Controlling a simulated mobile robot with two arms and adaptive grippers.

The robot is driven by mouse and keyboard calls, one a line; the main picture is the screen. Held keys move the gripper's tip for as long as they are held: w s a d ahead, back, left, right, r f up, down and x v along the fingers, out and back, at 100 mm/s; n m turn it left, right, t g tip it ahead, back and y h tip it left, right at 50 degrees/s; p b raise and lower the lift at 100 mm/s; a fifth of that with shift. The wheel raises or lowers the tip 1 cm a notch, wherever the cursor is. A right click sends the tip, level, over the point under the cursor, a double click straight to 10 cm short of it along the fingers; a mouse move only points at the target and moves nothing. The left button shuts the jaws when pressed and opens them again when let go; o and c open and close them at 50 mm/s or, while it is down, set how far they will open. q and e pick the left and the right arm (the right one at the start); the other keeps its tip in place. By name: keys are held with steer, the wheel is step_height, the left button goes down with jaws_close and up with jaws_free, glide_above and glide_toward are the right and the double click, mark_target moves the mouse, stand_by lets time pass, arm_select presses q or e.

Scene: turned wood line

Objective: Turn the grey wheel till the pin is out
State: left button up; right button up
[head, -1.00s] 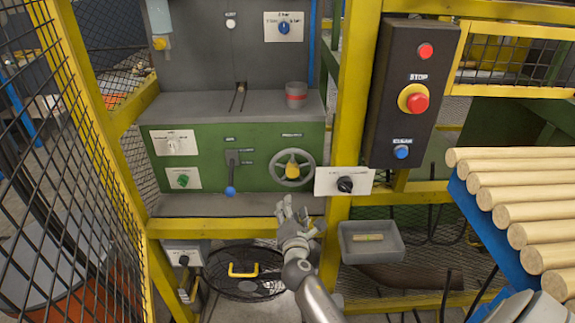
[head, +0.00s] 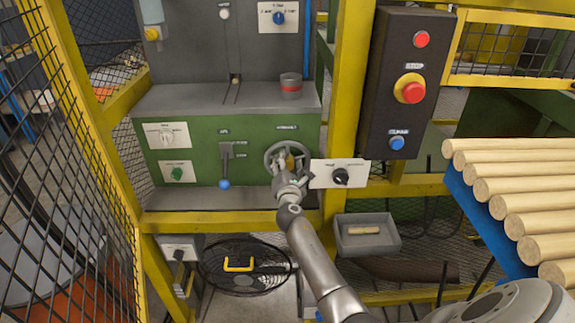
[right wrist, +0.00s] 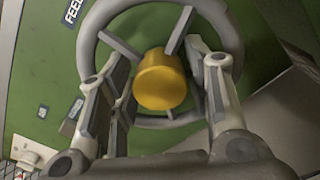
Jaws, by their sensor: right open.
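The grey wheel (head: 267,158) is on the green front of the machine, with a yellow hub at its centre. In the right wrist view the wheel's rim (right wrist: 231,30) and spokes fill the top, with the yellow hub (right wrist: 160,80) in the middle. My right gripper (head: 288,174) is in front of the wheel and covers its lower part. Its fingers are open, one on each side of the hub, with gaps to it. I cannot make out the pin for sure. My left gripper is out of view.
A lever with a blue knob (head: 224,184) is left of the wheel. A black knob on a white plate (head: 340,177) is close on the right. A grey tray (head: 367,246) is below it. A yellow post (head: 350,90) and a stop-button box (head: 381,120) stand right.

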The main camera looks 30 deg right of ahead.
jaws_close()
stand_by(0.4)
steer(key=shift+d, duration=0.1)
